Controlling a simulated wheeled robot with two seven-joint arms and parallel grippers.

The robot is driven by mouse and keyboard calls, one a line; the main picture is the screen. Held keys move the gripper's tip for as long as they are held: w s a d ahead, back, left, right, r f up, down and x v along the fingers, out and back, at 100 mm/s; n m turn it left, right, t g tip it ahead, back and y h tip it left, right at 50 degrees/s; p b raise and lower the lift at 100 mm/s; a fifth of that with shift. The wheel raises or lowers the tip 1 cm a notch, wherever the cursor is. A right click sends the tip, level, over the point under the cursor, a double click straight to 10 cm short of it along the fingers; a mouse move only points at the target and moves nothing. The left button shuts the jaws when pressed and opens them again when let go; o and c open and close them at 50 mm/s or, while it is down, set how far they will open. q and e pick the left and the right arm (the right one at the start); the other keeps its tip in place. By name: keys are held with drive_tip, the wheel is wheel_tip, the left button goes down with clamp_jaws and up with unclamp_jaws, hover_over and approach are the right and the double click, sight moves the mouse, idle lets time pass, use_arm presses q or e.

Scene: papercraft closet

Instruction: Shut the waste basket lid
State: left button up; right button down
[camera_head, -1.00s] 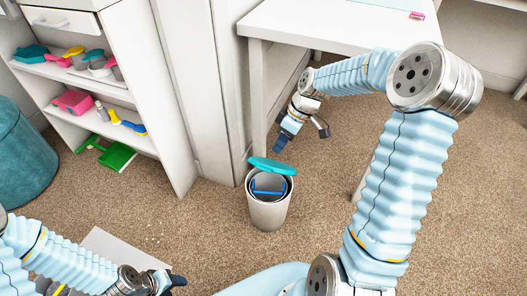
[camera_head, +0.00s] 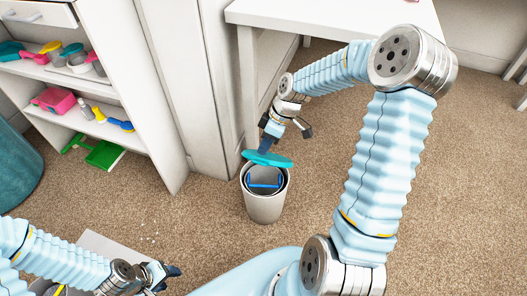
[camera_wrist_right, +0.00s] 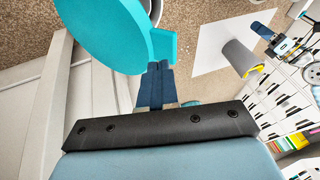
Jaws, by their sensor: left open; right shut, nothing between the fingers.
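The waste basket (camera_head: 265,206) is a grey-white bin standing on the carpet, with a blue item (camera_head: 264,183) inside. Its teal lid (camera_head: 267,159) is raised and tilted at the back of the rim, so the opening shows. My right gripper (camera_head: 264,148) is shut and empty, its fingertips right behind the lid, touching or nearly touching it. In the right wrist view, the lid (camera_wrist_right: 105,30) is close beyond the shut blue fingertips (camera_wrist_right: 159,70). My left gripper (camera_head: 172,272) is open at the lower left, away from the basket.
A white table (camera_head: 330,18) stands behind the basket, its leg close by. A shelf unit (camera_head: 130,120) with toys and a green dustpan (camera_head: 104,154) is at left. A pale mat (camera_head: 98,243) lies near my left arm. Carpet right of the basket is clear.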

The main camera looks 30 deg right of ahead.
drive_tip(key=shift+s+a+f, duration=0.4)
drive_tip(key=shift+a+f, duration=0.1)
drive_tip(key=shift+f, duration=0.15)
use_arm(q)
drive_tip(key=shift+f, duration=0.2)
use_arm(e)
drive_tip(key=shift+f, duration=0.1)
